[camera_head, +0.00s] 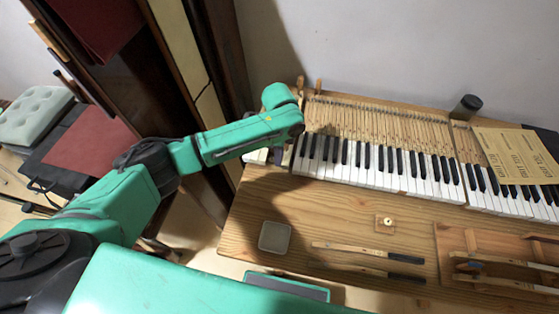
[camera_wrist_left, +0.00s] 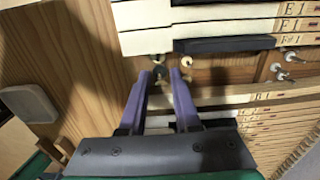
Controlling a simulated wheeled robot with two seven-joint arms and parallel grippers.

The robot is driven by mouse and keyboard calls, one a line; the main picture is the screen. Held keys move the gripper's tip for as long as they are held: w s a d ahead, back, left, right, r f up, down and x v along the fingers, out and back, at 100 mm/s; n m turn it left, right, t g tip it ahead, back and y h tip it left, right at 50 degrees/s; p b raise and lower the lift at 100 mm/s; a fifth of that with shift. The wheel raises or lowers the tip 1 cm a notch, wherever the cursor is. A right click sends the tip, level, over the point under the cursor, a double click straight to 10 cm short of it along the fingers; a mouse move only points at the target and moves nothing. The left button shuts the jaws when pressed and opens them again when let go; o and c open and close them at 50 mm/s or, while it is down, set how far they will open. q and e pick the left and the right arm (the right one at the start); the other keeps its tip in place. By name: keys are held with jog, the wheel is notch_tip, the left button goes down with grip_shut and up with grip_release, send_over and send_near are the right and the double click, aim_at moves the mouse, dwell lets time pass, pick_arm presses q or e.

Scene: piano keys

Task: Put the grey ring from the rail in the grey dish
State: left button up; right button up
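The grey dish (camera_head: 274,237) lies on the wooden table, left of the tools; it also shows at the left of the left wrist view (camera_wrist_left: 30,102). My left gripper (camera_wrist_left: 162,74) is open, its two purple fingers apart over the bare wood and pins at the key ends. A small dark grey ring-like piece (camera_wrist_left: 161,71) shows between the fingertips; I cannot tell whether they touch it. Pale small rings (camera_wrist_left: 186,61) sit just beyond the tips. My right gripper is not in view.
Piano keys (camera_head: 370,165) run along the back of the table. A wooden rack (camera_head: 490,265) stands at the right. A dark cylinder (camera_head: 466,106) stands behind the keys.

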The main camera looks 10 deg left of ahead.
pick_arm(q)
jog(key=shift+f, duration=0.5)
dwell(0.3)
jog(key=c, duration=0.3)
